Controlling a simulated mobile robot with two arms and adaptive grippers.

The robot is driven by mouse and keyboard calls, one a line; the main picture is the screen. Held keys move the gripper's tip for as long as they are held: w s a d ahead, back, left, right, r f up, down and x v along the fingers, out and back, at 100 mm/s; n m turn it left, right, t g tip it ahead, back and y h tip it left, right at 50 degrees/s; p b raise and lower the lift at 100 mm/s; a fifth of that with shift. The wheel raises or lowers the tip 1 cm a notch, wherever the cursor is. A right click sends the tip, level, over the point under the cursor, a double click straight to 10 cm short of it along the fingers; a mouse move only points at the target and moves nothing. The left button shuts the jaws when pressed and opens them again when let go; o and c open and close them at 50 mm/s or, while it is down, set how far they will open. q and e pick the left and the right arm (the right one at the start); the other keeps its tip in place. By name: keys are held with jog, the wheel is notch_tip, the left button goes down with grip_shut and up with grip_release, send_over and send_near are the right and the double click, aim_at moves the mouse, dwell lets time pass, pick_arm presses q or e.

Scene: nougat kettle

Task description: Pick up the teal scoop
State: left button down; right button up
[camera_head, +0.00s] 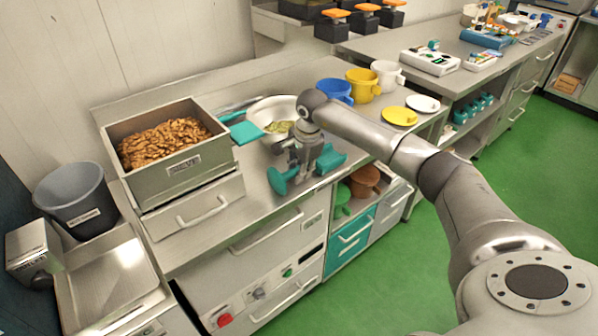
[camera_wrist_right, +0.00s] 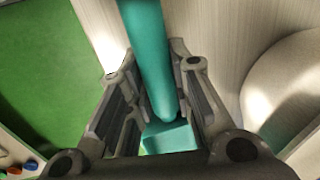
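The teal scoop (camera_head: 328,159) is at the front edge of the steel counter, partly hidden behind my right gripper (camera_head: 300,172). A teal end piece (camera_head: 281,180) shows to the gripper's left. In the right wrist view a round teal handle (camera_wrist_right: 150,55) runs down between the two fingers of my right gripper (camera_wrist_right: 152,85). A squarer teal part (camera_wrist_right: 169,137) shows near the handle's lower end. The fingers stand apart on either side of the handle, with a narrow gap visible at the left; contact is hard to judge. My left gripper is not in view.
A steel bin of nuts (camera_head: 192,180) stands left on the counter. A white bowl (camera_head: 259,107) and another teal tool (camera_head: 246,133) lie behind the gripper. Blue (camera_head: 337,91), yellow (camera_head: 366,84) and white (camera_head: 386,73) cups stand right. Green floor is open in front.

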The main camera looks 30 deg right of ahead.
grip_shut()
jog(key=shift+r, duration=0.15)
jog(key=shift+w+r, duration=0.1)
jog(key=shift+r, duration=0.5)
jog(key=s+a+r, duration=0.2)
jog(key=s+r, duration=1.2)
jog(key=r, duration=0.2)
jog(key=shift+r, duration=0.3)
